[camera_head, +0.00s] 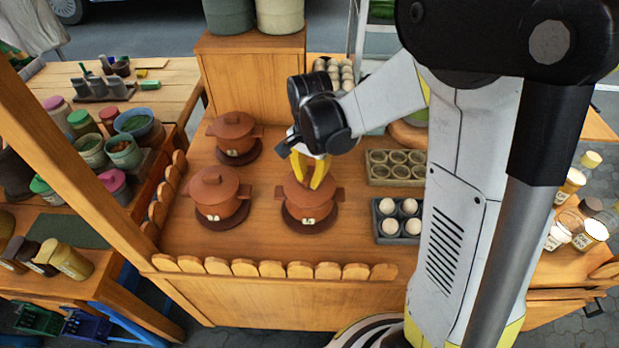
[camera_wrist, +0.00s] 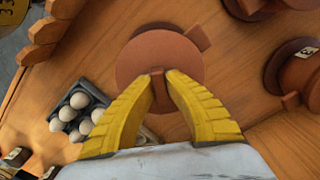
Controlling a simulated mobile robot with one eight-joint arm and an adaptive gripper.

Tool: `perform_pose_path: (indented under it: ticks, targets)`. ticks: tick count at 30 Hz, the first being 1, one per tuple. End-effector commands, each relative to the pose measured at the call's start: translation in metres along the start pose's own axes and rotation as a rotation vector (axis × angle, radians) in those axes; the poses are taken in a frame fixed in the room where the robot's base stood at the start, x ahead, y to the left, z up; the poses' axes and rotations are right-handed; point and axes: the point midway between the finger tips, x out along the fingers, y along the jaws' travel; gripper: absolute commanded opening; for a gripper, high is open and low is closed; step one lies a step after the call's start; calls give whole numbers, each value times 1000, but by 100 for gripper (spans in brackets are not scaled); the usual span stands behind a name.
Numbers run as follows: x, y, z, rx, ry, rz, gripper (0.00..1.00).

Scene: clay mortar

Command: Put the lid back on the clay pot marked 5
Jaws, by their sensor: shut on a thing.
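My gripper (camera_head: 318,182) has its yellow fingers closed on the knob of a round brown clay lid (camera_wrist: 150,58). The fingers (camera_wrist: 160,82) pinch the knob from both sides in the wrist view. The lid is over the front right clay pot (camera_head: 308,207), at the pot's mouth. I cannot tell whether it rests on the rim or hangs just above it. The lid hides most of this pot in the wrist view, where one side handle (camera_wrist: 197,38) shows. The pot's number tag is too small to read.
Two other lidded clay pots, one front left (camera_head: 216,197) and one behind (camera_head: 233,135), stand on dark round mats. A grey egg tray (camera_head: 397,239) and a cupped tray (camera_head: 395,182) lie to the right. A low scalloped fence (camera_head: 270,269) edges the counter's front.

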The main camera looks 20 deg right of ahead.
Motion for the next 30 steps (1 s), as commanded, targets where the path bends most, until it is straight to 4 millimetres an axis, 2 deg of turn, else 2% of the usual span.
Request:
perform_pose_path:
  ticks: [6,7,8,9,15,17,18,30]
  targets:
    - [0,0,0,0,0,0,0]
    - [0,0,0,0,0,0,23]
    - [0,0,0,0,0,0,32]
    - [0,0,0,0,0,0,35]
    - [0,0,0,0,0,0,35]
    - [0,0,0,0,0,0,55]
    - [0,0,0,0,0,0,59]
    - [-4,0,0,0,0,0,59]
